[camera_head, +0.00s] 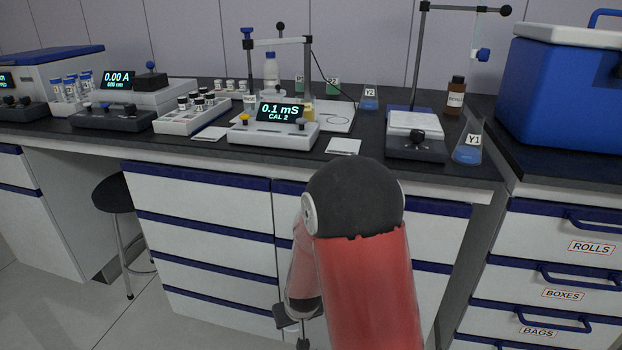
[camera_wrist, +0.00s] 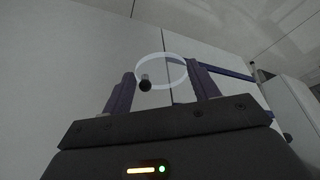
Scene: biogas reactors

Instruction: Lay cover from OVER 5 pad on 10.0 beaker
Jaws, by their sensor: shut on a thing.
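My gripper (camera_head: 294,330) hangs low in front of the white bench drawers in the head view, below the bench top. In the wrist view, my gripper (camera_wrist: 160,72) is shut on a clear round cover (camera_wrist: 176,57), which shows as a pale ring with a small dark knob. The cover is between the two fingers and cannot be made out in the head view. I cannot pick out a beaker marked 10.0 or a pad marked OVER 5. Small white pads lie on the bench, one right (camera_head: 343,146) and one left (camera_head: 210,133) of the meter.
The dark bench top (camera_head: 300,160) holds a meter reading 0.1 mS (camera_head: 280,112), a vial rack (camera_head: 190,114), a stand with a tray (camera_head: 415,125), a blue flask marked Y1 (camera_head: 468,150) and a brown bottle (camera_head: 455,97). A blue cooler (camera_head: 560,95) stands right; a stool (camera_head: 113,194) stands left.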

